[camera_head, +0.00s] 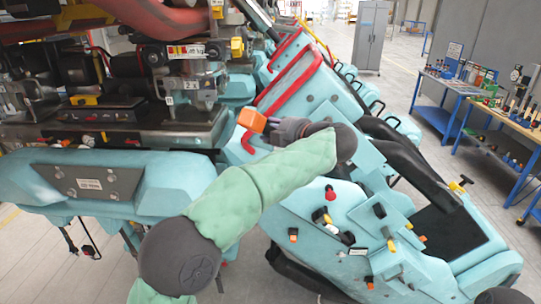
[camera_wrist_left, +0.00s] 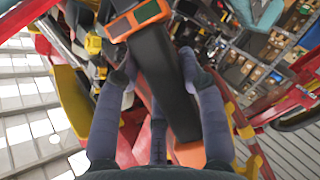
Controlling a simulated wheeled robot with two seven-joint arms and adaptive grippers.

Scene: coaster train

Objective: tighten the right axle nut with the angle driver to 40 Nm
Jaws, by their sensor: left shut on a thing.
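My left gripper (camera_head: 287,130) is at the end of the green-sleeved arm in the middle of the head view. It is shut on a dark tool with an orange end, which I take to be the angle driver (camera_head: 252,121). In the left wrist view the driver (camera_wrist_left: 160,70) runs between the grey fingers of the left gripper (camera_wrist_left: 157,66), its orange-framed end at the top. The driver's working end is not clear. The turquoise coaster train (camera_head: 180,180) fills the left and centre. I cannot make out the right axle nut. My right gripper is not in view.
A turquoise body with red bars (camera_head: 300,75) and several small knobs stands close beyond and right of my left gripper. Blue workbenches (camera_head: 450,84) with tools line the right wall. A grey cabinet (camera_head: 370,35) stands at the back. Grey floor between is open.

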